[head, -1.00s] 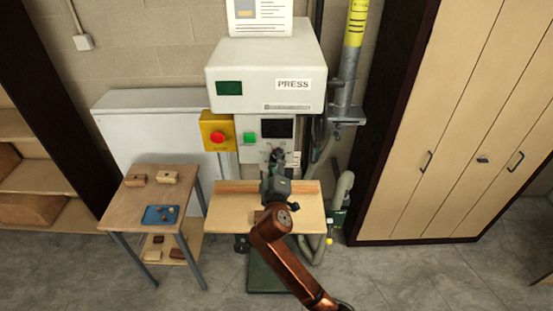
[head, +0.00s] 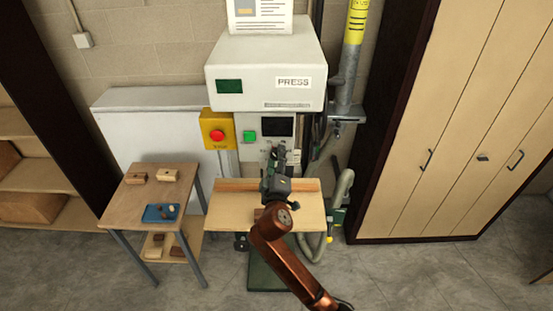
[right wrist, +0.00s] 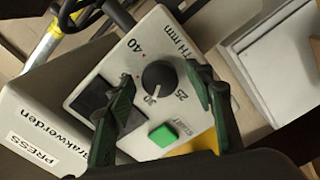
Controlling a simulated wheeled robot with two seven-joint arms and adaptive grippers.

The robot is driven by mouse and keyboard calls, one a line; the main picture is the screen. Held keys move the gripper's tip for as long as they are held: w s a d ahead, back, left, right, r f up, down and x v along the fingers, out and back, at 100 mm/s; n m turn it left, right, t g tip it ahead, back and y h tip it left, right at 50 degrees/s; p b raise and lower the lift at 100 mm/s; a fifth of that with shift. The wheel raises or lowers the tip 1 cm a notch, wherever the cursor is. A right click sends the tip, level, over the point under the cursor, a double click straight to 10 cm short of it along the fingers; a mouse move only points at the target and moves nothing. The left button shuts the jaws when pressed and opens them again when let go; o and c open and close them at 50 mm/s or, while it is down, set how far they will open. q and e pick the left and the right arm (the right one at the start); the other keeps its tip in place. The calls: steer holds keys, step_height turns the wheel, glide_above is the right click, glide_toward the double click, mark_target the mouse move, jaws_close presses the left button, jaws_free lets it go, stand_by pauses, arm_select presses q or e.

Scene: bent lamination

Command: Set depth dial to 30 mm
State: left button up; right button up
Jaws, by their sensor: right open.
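The depth dial (right wrist: 160,77) is a round dark knob on the light grey press panel (right wrist: 185,118). Its white mark points toward the printed 30 in the right wrist view; 25 and 40 also show. My right gripper (right wrist: 158,74) is open, with its two green fingers on either side of the dial in that view. A gap shows between each finger and the knob. In the head view my right gripper (head: 278,152) is in front of the panel and hides the dial. My left gripper is in neither view.
A green start button (right wrist: 163,135) sits close to the dial, and a dark display (head: 278,127) is above. A red stop button (head: 217,136) is on a yellow box at the left. A wooden press table (head: 235,208) lies below my arm. A small side table (head: 140,192) holds blocks and a blue tray.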

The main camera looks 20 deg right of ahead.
steer(key=v, duration=1.1)
steer(key=shift+s, duration=0.35)
steer(key=shift+a, duration=0.1)
